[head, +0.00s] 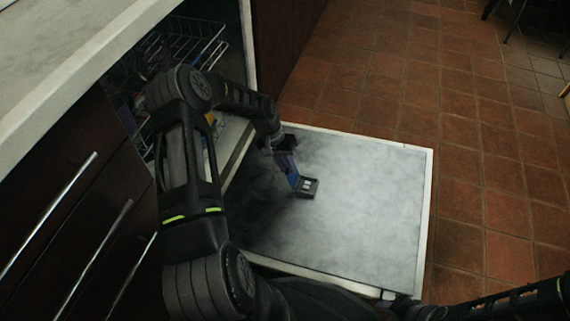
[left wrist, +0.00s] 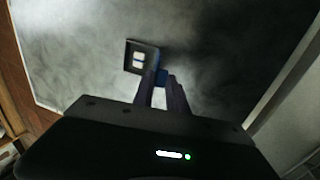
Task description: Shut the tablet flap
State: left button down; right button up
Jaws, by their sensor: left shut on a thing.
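The tablet compartment (head: 307,186) is a small dark frame holding pale tablets, set in the inner face of the lowered dishwasher door (head: 370,190). It also shows in the left wrist view (left wrist: 139,59), uncovered. The blue tablet flap (left wrist: 162,77) is at the compartment's edge, between my left fingertips and partly hidden by them. My left gripper (head: 291,172) reaches down to the compartment and is shut on the flap. My right arm shows dark at the bottom right; the state of its gripper (head: 402,306) cannot be made out.
The dishwasher's interior with a wire rack (head: 185,45) is at the upper left, behind my left arm. A pale counter (head: 60,60) and dark drawers with long metal handles (head: 50,215) stand at the left.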

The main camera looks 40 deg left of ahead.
pick_arm(q)
jog(key=shift+w+d+r+g+y+p, duration=0.2)
jog(key=shift+d+r+g+y+p, duration=0.15)
jog(key=shift+d+y, duration=0.3)
jog(key=shift+w+d+r+y, duration=0.15)
jog(key=shift+d+y, duration=0.25)
jog(key=shift+y, duration=0.25)
jog(key=shift+w+d+g+y, duration=0.15)
jog(key=shift+d+g+y, duration=0.3)
jog(key=shift+y, duration=0.3)
jog(key=shift+w+d+g+y, duration=0.2)
jog(key=shift+d+y, duration=0.3)
jog(key=shift+y, duration=0.25)
jog(key=c, duration=1.4)
grip_release()
jog(key=p+v, duration=0.2)
jog(key=v, duration=0.5)
jog(key=shift+d+r, duration=0.2)
jog(key=shift+r, duration=0.05)
